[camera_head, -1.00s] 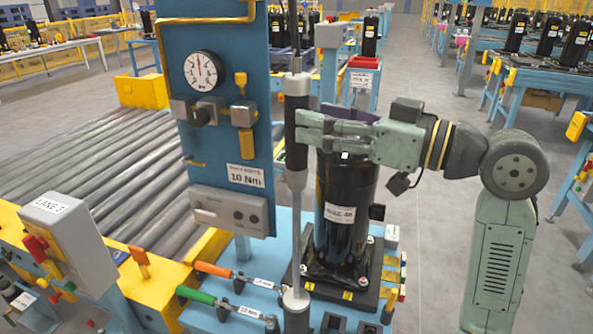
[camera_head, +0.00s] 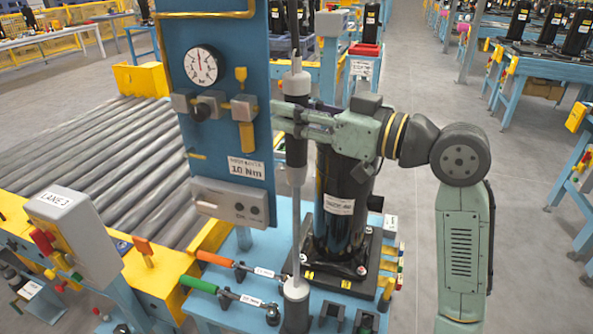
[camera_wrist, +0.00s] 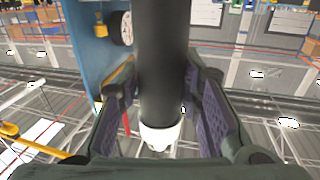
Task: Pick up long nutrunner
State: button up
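The long nutrunner (camera_head: 296,145) hangs upright in front of the blue panel, with a dark body and a long grey shaft reaching down to a grey socket end (camera_head: 296,289). My gripper (camera_head: 288,118) is level with its dark body, coming from the right, with its fingers on either side of it. The fingers are spread, with narrow gaps beside the body; contact is not clear.
A black compressor (camera_head: 343,205) stands on the pallet close behind and right of the nutrunner. The blue panel (camera_head: 220,130) with a gauge (camera_head: 201,66) is close on the left. Orange (camera_head: 215,258) and green (camera_head: 199,284) handled wrenches lie low at the left.

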grip_shut()
jog(key=shift+r, duration=0.15)
dwell(0.4)
